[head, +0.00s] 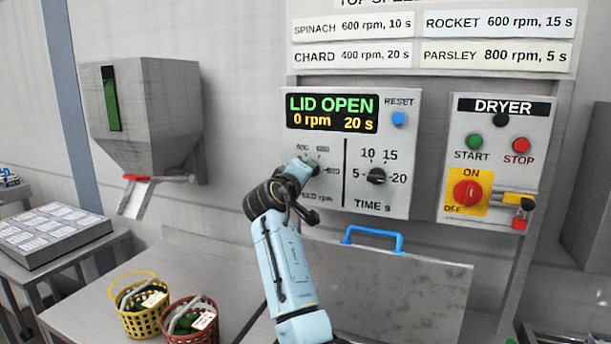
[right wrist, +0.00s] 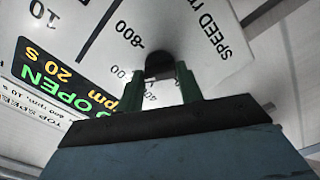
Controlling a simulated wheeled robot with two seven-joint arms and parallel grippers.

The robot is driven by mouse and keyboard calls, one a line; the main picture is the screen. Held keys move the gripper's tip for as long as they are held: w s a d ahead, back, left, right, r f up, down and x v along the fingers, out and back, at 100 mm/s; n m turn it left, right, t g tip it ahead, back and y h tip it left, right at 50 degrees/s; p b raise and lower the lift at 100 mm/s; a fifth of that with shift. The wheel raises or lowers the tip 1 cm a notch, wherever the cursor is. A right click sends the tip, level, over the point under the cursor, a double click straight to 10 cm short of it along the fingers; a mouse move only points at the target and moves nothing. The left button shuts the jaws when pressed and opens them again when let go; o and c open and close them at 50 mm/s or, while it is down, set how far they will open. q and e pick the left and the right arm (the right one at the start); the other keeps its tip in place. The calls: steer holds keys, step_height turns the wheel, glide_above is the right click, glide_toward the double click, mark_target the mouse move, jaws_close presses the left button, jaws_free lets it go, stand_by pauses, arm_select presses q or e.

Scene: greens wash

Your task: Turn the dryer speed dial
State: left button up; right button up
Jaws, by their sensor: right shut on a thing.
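The speed dial (right wrist: 159,64) is a dark round knob on the grey control panel (head: 425,115), low on its left half. In the head view my right gripper (head: 311,167) covers most of it. In the right wrist view the green fingers of my right gripper (right wrist: 161,84) are shut on the knob, one on each side. Rpm numbers are printed around it, and its pointer is hidden. The display (head: 332,113) reads LID OPEN, 0 rpm, 20 s. My left gripper is in neither view.
The time dial (head: 377,176) and blue reset button (head: 399,119) are right of the speed dial. The dryer switch box (head: 497,190) is further right. A blue handle (head: 372,238) projects below the panel. Yellow (head: 134,323) and red (head: 207,336) baskets stand lower left.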

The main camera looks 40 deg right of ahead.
steer(key=o, duration=1)
steer(key=b+v, duration=0.1)
steer(key=v, duration=1.2)
steer(key=shift+s+a, duration=0.15)
steer(key=shift+a, duration=0.05)
